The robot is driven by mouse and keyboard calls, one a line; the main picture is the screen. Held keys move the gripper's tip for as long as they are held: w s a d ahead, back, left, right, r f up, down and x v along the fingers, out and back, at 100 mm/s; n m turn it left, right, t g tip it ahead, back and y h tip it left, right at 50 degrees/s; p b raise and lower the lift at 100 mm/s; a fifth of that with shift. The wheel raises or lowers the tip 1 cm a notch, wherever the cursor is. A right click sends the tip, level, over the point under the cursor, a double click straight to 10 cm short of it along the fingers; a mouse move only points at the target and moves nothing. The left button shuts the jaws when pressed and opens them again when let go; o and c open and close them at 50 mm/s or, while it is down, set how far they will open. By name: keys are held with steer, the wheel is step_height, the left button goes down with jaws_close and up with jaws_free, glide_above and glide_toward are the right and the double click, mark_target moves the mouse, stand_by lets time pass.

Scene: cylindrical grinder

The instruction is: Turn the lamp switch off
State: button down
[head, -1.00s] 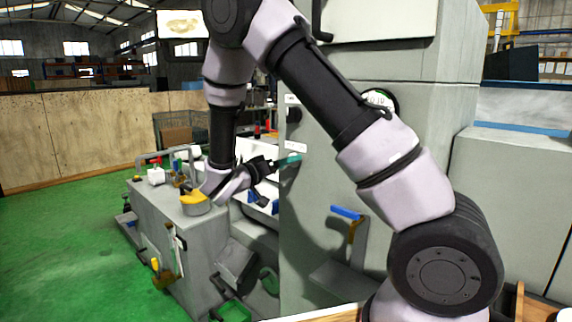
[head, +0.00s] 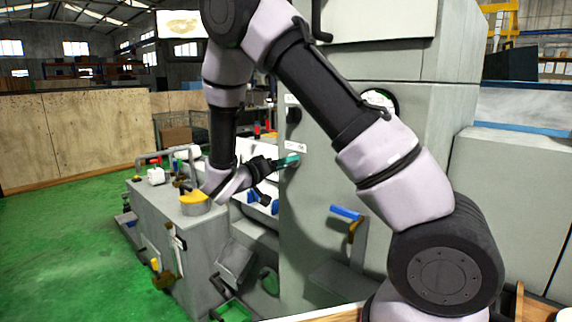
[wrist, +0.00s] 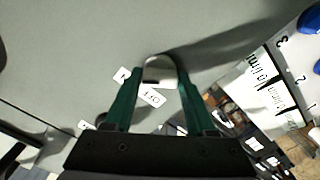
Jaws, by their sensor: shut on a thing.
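The lamp switch (wrist: 160,68) is a light, rounded knob on the grey machine panel, seen in the wrist view with small white labels beside it. My gripper (wrist: 158,80) has one green finger on each side of the knob and is shut on it. In the head view my gripper (head: 289,160) reaches the left edge of the tall grey cabinet (head: 335,180). The switch itself cannot be made out there. The label print is too small and tilted to read surely.
A black knob (head: 293,115) sits on the cabinet above my gripper. A blue-handled lever (head: 346,212) stands out lower on the cabinet. A white scale plate (wrist: 262,85) and blue parts (wrist: 309,20) lie to the right in the wrist view. Green floor at left is clear.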

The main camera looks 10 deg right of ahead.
steer(key=n, duration=1)
steer(key=shift+n, duration=0.3)
stand_by(0.4)
steer(key=shift+c, duration=1.3)
jaws_free()
steer(key=v, duration=1.1)
